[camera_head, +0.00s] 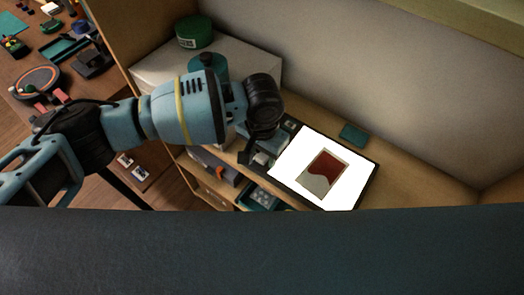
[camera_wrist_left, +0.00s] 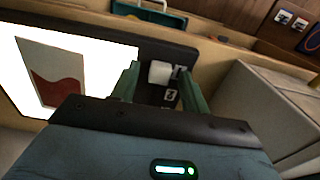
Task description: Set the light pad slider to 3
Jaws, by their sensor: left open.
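The light pad (camera_head: 352,163) lies on the shelf with its white panel lit and a dark frame around it. A red and grey picture sheet (camera_head: 324,174) lies on it. In the left wrist view, the lit panel (camera_wrist_left: 95,55) is at left, and a white block-like slider knob (camera_wrist_left: 160,72) sits on the dark edge strip beside small marked squares. The marks are too small to read surely. My left gripper (camera_head: 252,150) is over the pad's left edge. In the wrist view, the open fingers (camera_wrist_left: 160,70) stand on either side of the knob; contact cannot be told.
A pale box (camera_head: 155,68) with a green round tin (camera_head: 194,32) on it stands behind my left arm. A small teal item (camera_head: 353,134) lies behind the pad. A teal tray (camera_head: 260,197) is below the pad's front edge. Shelf right of the pad is clear.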

